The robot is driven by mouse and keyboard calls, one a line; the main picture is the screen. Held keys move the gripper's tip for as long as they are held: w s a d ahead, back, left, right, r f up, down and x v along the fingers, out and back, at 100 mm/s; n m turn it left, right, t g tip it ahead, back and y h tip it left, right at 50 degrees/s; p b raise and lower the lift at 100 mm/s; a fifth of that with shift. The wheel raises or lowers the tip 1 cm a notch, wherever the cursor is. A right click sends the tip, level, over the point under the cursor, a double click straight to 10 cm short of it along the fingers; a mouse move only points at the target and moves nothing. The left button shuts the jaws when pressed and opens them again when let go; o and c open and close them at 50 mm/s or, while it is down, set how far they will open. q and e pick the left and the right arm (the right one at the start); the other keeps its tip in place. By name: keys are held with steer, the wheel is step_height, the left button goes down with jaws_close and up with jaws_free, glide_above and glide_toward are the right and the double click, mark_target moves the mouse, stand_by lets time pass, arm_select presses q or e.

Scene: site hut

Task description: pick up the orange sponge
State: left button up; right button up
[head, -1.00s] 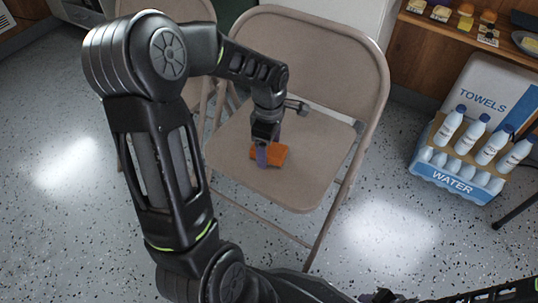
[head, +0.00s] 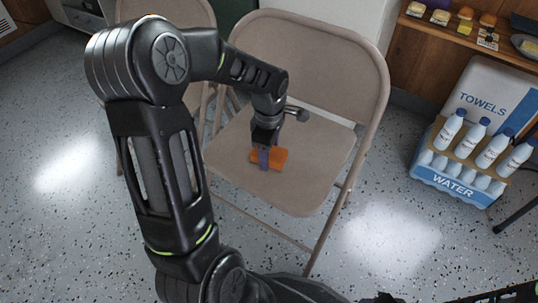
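The orange sponge (head: 279,159) lies on the seat of the beige folding chair (head: 310,165). My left gripper (head: 264,158) reaches down over the seat from above, at the sponge. One purple-grey finger shows in front of the sponge's near side and covers part of it. The other finger is hidden, so I cannot tell whether the gripper is open or shut on the sponge. My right gripper's fingers do not show; only dark parts of my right arm show along the bottom right edge.
A second folding chair (head: 180,12) stands partly behind my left arm. A crate of water bottles (head: 452,185) and a towels box (head: 492,90) stand at the right. A wooden shelf (head: 450,32) with small items is at the top right. The speckled floor in front is clear.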

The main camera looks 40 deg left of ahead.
arm_select(q)
steer(key=c, duration=0.9)
steer(key=shift+o, duration=0.2)
steer(key=shift+r, duration=0.15)
step_height(320, 180, up, 10)
steer(key=p, duration=0.4)
